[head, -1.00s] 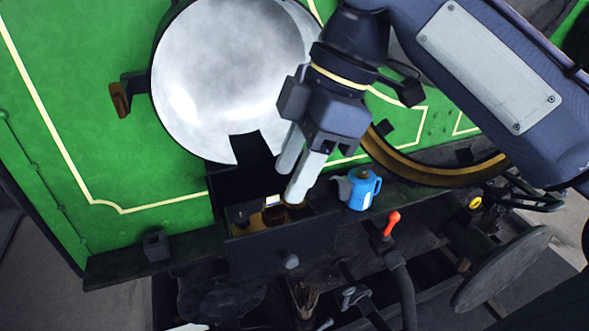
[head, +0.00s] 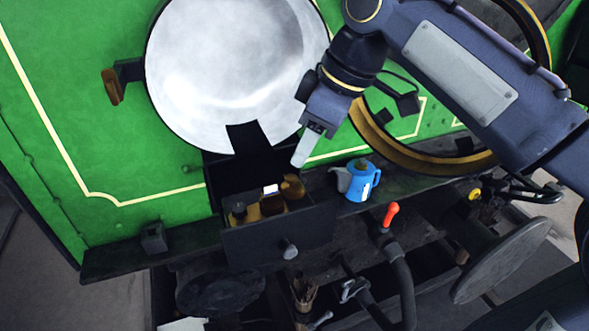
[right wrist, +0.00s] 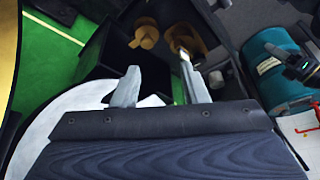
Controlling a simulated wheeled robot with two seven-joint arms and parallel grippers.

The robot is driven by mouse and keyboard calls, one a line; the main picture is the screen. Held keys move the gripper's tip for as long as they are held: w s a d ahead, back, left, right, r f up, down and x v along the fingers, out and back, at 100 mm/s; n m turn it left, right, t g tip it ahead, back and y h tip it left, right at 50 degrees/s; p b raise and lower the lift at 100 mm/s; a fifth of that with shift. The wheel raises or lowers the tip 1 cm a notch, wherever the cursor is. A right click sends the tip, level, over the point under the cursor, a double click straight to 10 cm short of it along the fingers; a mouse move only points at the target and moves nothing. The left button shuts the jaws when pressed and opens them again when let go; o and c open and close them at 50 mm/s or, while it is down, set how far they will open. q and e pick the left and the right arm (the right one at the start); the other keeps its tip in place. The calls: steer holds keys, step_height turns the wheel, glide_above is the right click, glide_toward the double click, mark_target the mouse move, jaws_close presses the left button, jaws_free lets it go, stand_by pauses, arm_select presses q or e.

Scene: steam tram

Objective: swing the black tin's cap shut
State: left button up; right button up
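The open black drawer-like box (head: 270,245) stands below the big silver round door and has a small round knob on its front. Inside are a small dark-topped item (head: 238,212), a brass-coloured item (head: 272,205) with a white patch, and a round brass piece (head: 292,187). I cannot tell for sure which is the black tin or how its cap stands. My right gripper (head: 303,152) is above the box's back right edge, clear of these items. In the right wrist view its fingers (right wrist: 160,88) are apart with nothing between them. My left gripper is out of view.
A blue can (head: 360,183) stands on the ledge right of the box. A red-tipped lever (head: 391,214) rises below it. The silver door (head: 235,70) is close above the box. A teal drum (right wrist: 275,70) shows in the right wrist view.

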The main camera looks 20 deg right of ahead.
mark_target(292, 177)
steer(key=shift+m, duration=0.4)
steer(key=x, duration=0.2)
steer(key=d+x, duration=0.1)
steer(key=x, duration=0.2)
steer(key=w+x, duration=0.1)
steer(key=x, duration=0.2)
steer(key=shift+w+d+f, duration=0.15)
steer(key=shift+d+f, duration=0.05)
steer(key=shift+f, duration=0.1)
